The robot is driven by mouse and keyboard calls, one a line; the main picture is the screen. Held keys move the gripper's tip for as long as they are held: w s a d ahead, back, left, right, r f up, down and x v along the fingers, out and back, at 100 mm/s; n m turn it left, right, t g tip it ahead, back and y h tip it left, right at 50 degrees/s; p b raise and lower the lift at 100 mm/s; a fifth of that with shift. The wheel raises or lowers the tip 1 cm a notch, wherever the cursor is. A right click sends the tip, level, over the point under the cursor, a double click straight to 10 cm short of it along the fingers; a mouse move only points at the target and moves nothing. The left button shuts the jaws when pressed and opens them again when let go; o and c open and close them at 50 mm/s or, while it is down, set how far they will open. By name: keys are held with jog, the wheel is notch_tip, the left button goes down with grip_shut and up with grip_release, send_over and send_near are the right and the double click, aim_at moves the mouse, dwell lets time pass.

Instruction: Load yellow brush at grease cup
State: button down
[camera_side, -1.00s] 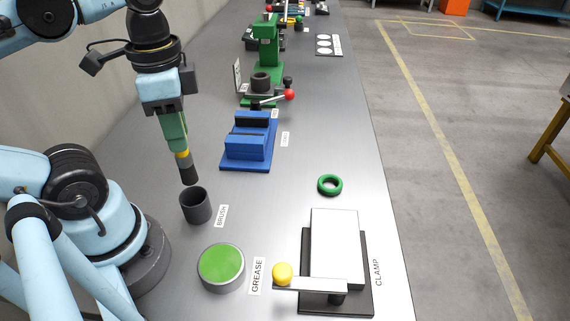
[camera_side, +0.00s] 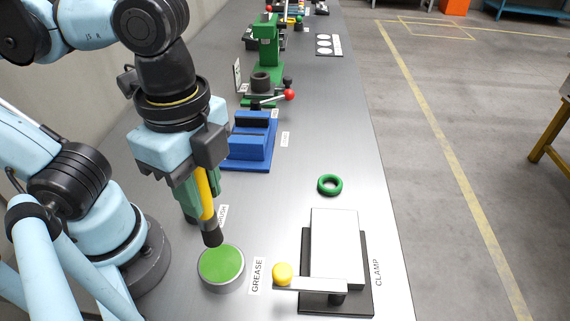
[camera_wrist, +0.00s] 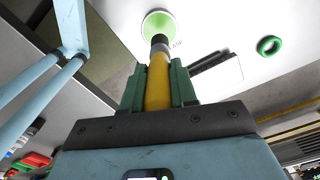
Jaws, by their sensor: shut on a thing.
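My gripper (camera_side: 204,194) is shut on the yellow brush (camera_side: 206,196), whose dark tip points down. The brush also shows between the green fingers in the wrist view (camera_wrist: 158,82). The grease cup (camera_side: 221,268) is a round grey cup with green grease, left of the GREASE label. The brush tip is just above the far rim of the cup in the side view; whether it touches cannot be told. In the wrist view the cup (camera_wrist: 158,24) lies just beyond the brush tip. The dark brush holder is mostly hidden behind my gripper.
A clamp (camera_side: 335,258) with a yellow knob (camera_side: 283,273) stands right of the cup. A green ring (camera_side: 330,185) lies behind the clamp. A blue fixture (camera_side: 250,142) stands further back, partly hidden by my gripper.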

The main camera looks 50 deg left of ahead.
aim_at(209, 223)
jog(key=shift+f, duration=2.95)
jog(key=shift+f, duration=0.6)
jog(key=shift+r, duration=3.55)
jog(key=w+a+n, duration=0.6)
jog(key=w, duration=0.4)
jog(key=w+a+n, duration=0.7)
jog(key=w, duration=0.3)
jog(key=shift+w, duration=0.25)
